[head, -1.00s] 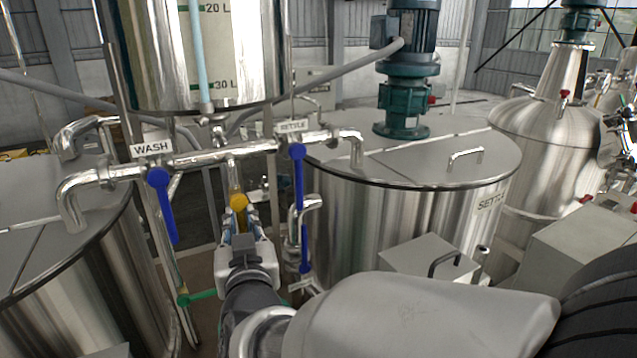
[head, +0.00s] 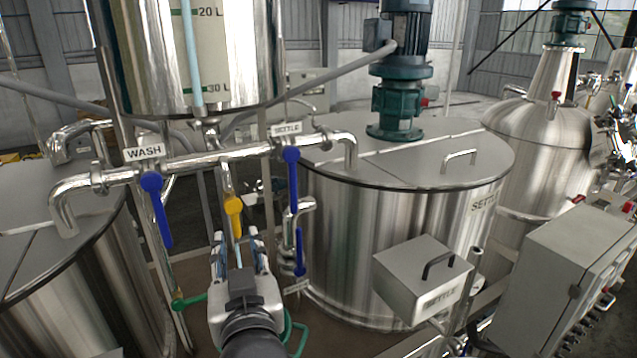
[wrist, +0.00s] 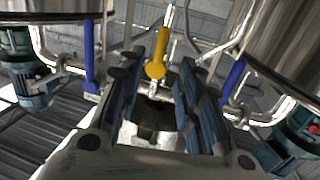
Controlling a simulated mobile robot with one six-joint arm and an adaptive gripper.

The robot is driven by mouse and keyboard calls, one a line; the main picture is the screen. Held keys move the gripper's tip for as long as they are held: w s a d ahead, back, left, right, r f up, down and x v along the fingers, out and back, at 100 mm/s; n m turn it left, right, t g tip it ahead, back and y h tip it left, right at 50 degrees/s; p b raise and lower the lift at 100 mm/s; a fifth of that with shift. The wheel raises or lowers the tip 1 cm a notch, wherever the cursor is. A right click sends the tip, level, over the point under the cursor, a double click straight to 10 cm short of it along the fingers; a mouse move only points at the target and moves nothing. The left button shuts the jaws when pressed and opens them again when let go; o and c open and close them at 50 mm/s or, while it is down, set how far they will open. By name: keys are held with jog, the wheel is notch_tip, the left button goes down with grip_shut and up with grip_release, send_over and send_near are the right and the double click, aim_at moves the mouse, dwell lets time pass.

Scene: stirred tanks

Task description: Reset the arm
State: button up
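My gripper (head: 240,247) is in the lower middle of the head view, below the pipe manifold. Its two fingers stand apart with nothing between them. A yellow valve handle (head: 235,215) hangs on the vertical pipe just beyond the fingertips. In the wrist view the yellow handle (wrist: 157,62) shows past the gap between the open fingers (wrist: 155,75), and I see no contact. Blue valve handles hang on the WASH branch (head: 157,208) and the SETTLE branch (head: 293,190).
The SETTLE tank (head: 400,240) stands right of my gripper, with a grey SETTLE box (head: 415,285) in front. A control cabinet (head: 550,290) is at far right. Another steel tank (head: 75,270) is at left. A green handle (head: 188,301) sits low beside my gripper.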

jog(key=shift+s+d, duration=0.1)
jog(key=shift+s, duration=0.2)
jog(key=s+d+f+m+g+h+b, duration=0.15)
jog(key=s+d+f+g+b, duration=0.3)
jog(key=d+f, duration=0.5)
jog(key=s+d+f+g+h+b, duration=0.2)
jog(key=s+d+f+g+b, duration=0.3)
jog(key=d+f, duration=0.5)
jog(key=s+d+f+m+g+h+b, duration=0.2)
jog(key=s+d+f+b, duration=0.1)
jog(key=s+d, duration=0.6)
jog(key=shift+s+d+f+g, duration=0.2)
jog(key=shift+s+f+g, duration=0.15)
jog(key=shift+f, duration=0.1)
